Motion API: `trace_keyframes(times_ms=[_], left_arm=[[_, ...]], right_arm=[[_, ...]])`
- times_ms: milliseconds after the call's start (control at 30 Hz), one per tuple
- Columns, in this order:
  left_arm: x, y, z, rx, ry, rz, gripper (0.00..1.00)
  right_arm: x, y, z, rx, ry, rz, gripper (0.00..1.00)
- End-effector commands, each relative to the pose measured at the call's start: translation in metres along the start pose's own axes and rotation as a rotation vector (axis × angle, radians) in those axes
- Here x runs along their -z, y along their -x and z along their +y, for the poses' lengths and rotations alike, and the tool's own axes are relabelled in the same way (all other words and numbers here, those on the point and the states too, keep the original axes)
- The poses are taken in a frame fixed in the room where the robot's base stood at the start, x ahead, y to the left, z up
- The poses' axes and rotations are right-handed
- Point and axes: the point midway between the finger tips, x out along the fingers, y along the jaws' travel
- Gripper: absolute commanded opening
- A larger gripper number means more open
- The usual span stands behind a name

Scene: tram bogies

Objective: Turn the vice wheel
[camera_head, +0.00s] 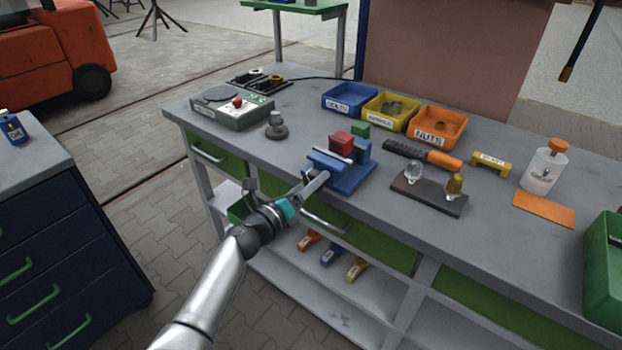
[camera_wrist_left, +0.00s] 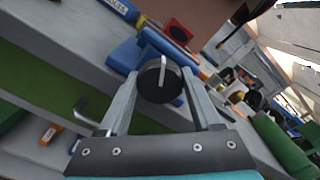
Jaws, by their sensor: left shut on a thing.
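The blue vice (camera_head: 352,176) stands at the front edge of the grey workbench with a red block (camera_head: 342,141) in its jaws. In the left wrist view the vice (camera_wrist_left: 127,55) lies just beyond the fingertips. The vice wheel (camera_wrist_left: 158,84) is a dark disc with a pale bar across it, facing the wrist camera. My left gripper (camera_head: 318,180) reaches in from the front, and its two fingers (camera_wrist_left: 160,77) are shut on the wheel's rim from both sides. In the head view the gripper hides most of the wheel. My right gripper is out of view.
Blue, yellow and orange bins (camera_head: 437,127) stand behind the vice. A control box (camera_head: 232,111) is to its left, and a board with two bulbs (camera_head: 428,196) to its right. A drawer handle (camera_head: 325,222) juts out below the bench edge near my gripper.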

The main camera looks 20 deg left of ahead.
Motion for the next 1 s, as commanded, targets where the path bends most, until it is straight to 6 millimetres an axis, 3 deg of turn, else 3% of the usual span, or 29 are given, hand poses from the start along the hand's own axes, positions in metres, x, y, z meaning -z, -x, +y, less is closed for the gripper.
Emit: trace_keyframes(times_ms=[500,533,767,1000], left_arm=[[0.0024,0.0002,0.0003,0.000,0.022,0.004,0.10],[0.0024,0.0002,0.0003,0.000,0.021,0.004,0.68],[0.0014,0.0000,0.0002,0.000,0.020,0.002,0.94],[0.0005,0.0000,0.0000,0.000,0.019,0.001,0.96]], right_arm=[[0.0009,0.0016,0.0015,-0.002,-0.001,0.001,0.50],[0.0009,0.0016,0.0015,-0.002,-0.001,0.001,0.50],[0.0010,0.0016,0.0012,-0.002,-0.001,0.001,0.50],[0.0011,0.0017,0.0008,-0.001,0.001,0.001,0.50]])
